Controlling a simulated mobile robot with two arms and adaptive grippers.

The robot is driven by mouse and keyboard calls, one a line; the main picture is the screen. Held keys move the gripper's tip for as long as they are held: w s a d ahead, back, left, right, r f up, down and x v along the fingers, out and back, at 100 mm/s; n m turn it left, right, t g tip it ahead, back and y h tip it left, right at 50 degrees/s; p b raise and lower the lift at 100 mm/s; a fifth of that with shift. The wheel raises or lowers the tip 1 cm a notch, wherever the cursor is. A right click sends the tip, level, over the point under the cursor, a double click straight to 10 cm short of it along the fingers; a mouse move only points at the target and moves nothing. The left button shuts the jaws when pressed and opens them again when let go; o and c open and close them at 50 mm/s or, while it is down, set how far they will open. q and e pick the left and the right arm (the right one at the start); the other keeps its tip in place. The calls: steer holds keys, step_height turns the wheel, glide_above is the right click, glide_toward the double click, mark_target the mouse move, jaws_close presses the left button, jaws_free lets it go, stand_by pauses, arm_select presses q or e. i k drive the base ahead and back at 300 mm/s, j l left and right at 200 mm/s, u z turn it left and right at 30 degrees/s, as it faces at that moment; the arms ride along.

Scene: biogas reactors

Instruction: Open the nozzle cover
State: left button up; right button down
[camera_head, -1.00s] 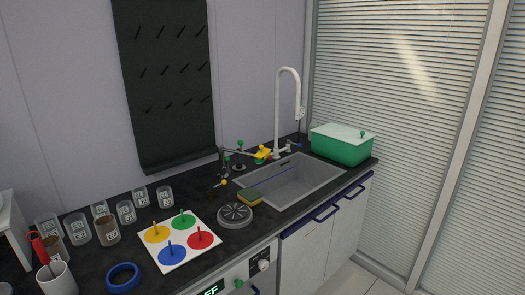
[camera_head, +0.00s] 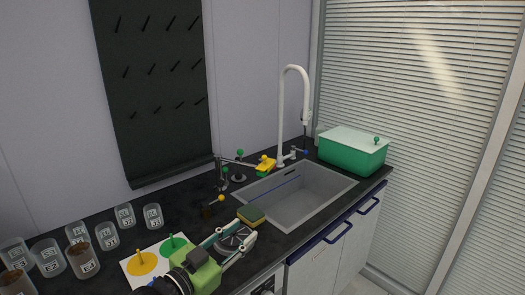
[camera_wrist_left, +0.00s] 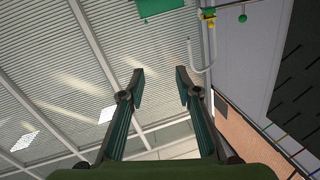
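No part is clearly marked as the nozzle cover. A small yellow and green fitting (camera_head: 265,165) sits at the end of a thin metal arm behind the sink. It also shows as a yellow piece (camera_wrist_left: 208,14) at the top of the left wrist view. A tall white tap (camera_head: 282,115) with a hanging spout head stands behind the sink; it also shows in the left wrist view (camera_wrist_left: 206,68). My left gripper (camera_head: 245,232) is open and empty, in front of the fitting; its spread fingers also show in the left wrist view (camera_wrist_left: 160,76). My right gripper is out of view.
The sink (camera_head: 325,192) is empty. A sponge (camera_head: 251,214) lies at its left edge. A round grey disc (camera_head: 234,241) is partly hidden by my left gripper. A green lidded box (camera_head: 352,155) stands right of the sink. Several clear cups and a colour board (camera_head: 128,263) are at left.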

mark_target(268, 164)
steer(key=i+j, duration=0.1)
steer(key=i, duration=0.35)
steer(key=i+j, duration=0.1)
steer(key=i, duration=0.4)
